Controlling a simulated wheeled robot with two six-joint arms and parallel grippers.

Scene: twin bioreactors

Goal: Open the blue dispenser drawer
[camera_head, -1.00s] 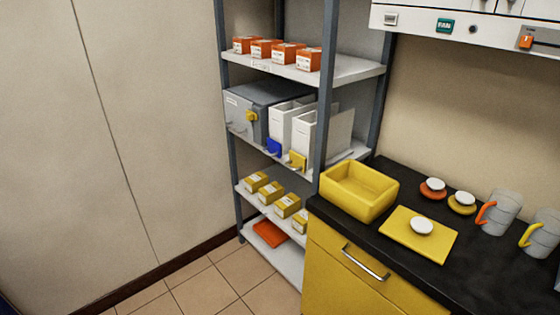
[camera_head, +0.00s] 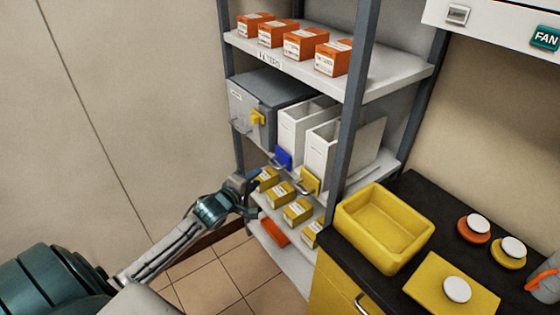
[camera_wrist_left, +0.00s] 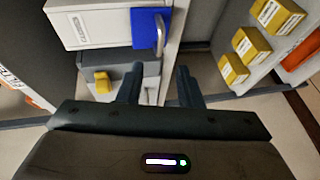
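The blue drawer (camera_head: 283,158) is a small blue front low on a white dispenser (camera_head: 293,126) on the middle shelf. It looks shut, with a metal handle on its front. In the left wrist view the blue drawer (camera_wrist_left: 147,27) and its upright handle (camera_wrist_left: 160,34) show near the top, beyond my fingertips. My left gripper (camera_head: 252,184) is in front of and below the drawer, apart from it. Its two fingers (camera_wrist_left: 159,84) stand apart with nothing between them. My right gripper is in neither view.
A second white dispenser with a yellow drawer (camera_head: 310,181) stands to the right. A grey cabinet (camera_head: 264,98) with a yellow latch (camera_head: 258,117) is at left. Yellow boxes (camera_head: 297,211) sit on the shelf below. A shelf post (camera_head: 353,120) and yellow bin (camera_head: 384,228) stand nearer, at right.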

